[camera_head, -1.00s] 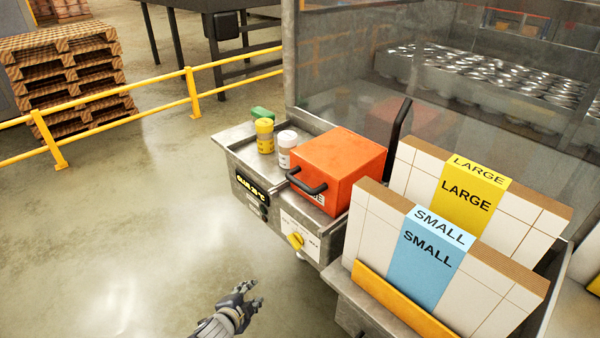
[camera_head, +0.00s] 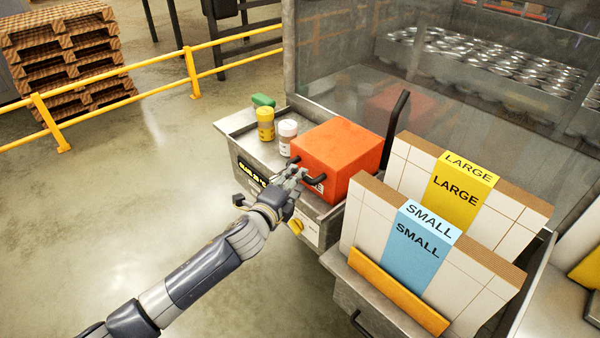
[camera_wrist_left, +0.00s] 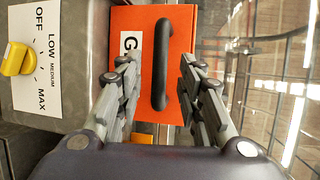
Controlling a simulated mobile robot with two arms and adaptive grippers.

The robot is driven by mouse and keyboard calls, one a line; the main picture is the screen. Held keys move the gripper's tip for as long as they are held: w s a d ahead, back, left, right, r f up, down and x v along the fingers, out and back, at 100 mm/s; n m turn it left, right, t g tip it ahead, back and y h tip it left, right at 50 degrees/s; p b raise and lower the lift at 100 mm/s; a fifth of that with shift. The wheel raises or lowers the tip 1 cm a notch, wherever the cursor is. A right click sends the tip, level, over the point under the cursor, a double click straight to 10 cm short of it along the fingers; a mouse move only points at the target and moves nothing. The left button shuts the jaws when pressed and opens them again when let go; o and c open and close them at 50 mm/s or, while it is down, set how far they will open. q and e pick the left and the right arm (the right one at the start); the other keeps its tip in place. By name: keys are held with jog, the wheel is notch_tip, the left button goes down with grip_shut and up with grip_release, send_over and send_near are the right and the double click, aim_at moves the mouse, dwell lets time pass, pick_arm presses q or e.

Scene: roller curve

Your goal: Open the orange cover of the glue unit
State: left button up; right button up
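The orange cover (camera_head: 340,150) of the glue unit is a closed box with a black bar handle (camera_head: 314,178) on its front. In the left wrist view the cover (camera_wrist_left: 180,40) fills the upper middle. Its handle (camera_wrist_left: 162,65) lies between the two fingers of my left gripper (camera_wrist_left: 158,85), which are apart on both sides of it. In the head view my left gripper (camera_head: 292,174) is at the front of the cover and hides part of the handle. I cannot tell whether the fingers touch the handle. My right gripper is not in view.
A yellow bottle (camera_head: 265,124), a white-capped bottle (camera_head: 287,136) and a green item (camera_head: 263,100) stand left of the cover. A yellow knob (camera_wrist_left: 17,59) sits below. SMALL (camera_head: 412,255) and LARGE (camera_head: 455,195) cardboard stacks stand right. A black lever (camera_head: 396,128) stands behind.

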pick_arm(q)
jog(key=shift+x, duration=2.05)
grip_shut()
